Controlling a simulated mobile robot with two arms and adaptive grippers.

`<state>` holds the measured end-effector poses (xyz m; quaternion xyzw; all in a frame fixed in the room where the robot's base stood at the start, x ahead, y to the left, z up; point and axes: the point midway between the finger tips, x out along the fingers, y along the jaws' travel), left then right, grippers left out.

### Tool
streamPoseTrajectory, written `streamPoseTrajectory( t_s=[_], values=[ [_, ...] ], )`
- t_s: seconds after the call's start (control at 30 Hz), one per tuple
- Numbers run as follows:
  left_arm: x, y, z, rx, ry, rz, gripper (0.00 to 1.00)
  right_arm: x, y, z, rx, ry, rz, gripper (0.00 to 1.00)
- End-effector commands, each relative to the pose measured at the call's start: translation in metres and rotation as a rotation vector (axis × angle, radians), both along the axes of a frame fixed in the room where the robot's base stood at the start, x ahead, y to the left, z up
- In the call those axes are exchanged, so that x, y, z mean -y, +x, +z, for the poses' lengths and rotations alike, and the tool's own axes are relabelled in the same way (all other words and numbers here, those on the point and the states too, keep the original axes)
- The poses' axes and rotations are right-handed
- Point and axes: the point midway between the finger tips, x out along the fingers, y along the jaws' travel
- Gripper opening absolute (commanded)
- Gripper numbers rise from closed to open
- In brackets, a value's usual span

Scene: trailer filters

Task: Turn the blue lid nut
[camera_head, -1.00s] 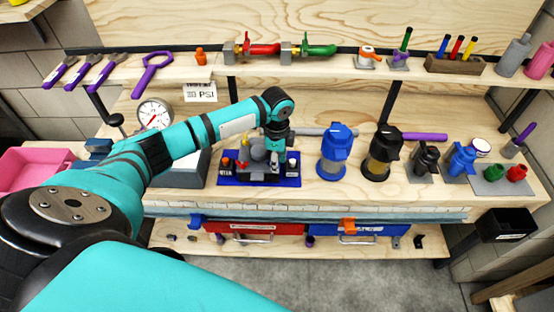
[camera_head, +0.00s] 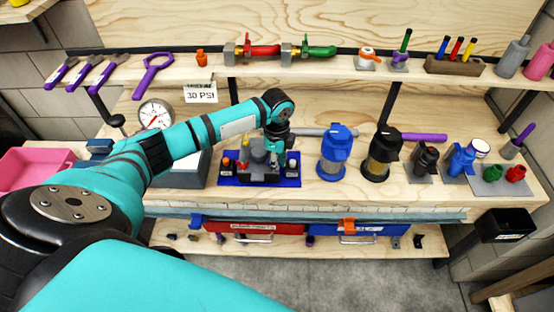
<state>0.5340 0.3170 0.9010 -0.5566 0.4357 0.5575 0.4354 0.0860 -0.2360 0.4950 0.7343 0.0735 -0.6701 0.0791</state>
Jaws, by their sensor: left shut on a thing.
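My left arm comes in from the left, and its gripper (camera_head: 270,152) points down over the blue board (camera_head: 262,182) on the workbench. The gripper is shut on a part of the dark assembly (camera_head: 258,173) on this board. The fingers and wrist hide that part, so I cannot tell its colour or shape. Small orange, yellow and pale pieces show around the gripper. To the right stands an upright filter housing with a blue lid (camera_head: 335,133), apart from the gripper. No blue nut can be clearly made out. My right gripper is not in view.
A black-lidded filter housing (camera_head: 381,152) and several fittings stand farther right. A pressure gauge (camera_head: 155,115) is behind my arm at left. The shelf above holds tools and red and green valves (camera_head: 262,50). Bench space in front of the housings is clear.

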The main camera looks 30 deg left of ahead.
Motion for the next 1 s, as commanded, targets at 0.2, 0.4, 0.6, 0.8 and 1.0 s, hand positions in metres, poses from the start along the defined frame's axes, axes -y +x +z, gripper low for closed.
streamPoseTrajectory(
  t_s=[0.2,0.4,0.6,0.8,1.0],
  values=[
    [0.001,-0.001,0.003,0.002,-0.002,-0.178,0.00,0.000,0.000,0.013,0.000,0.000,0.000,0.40],
    [0.001,-0.003,0.003,0.001,-0.002,-0.369,0.00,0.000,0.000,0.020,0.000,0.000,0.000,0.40],
    [0.000,-0.005,0.002,0.002,-0.002,-0.558,0.00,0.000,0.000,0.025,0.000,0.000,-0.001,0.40],
    [0.000,-0.007,0.002,0.002,-0.002,-0.749,0.00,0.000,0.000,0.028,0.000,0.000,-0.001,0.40],
    [-0.001,-0.008,0.002,0.004,-0.002,-0.930,0.00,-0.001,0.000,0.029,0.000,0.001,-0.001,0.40]
  ],
)
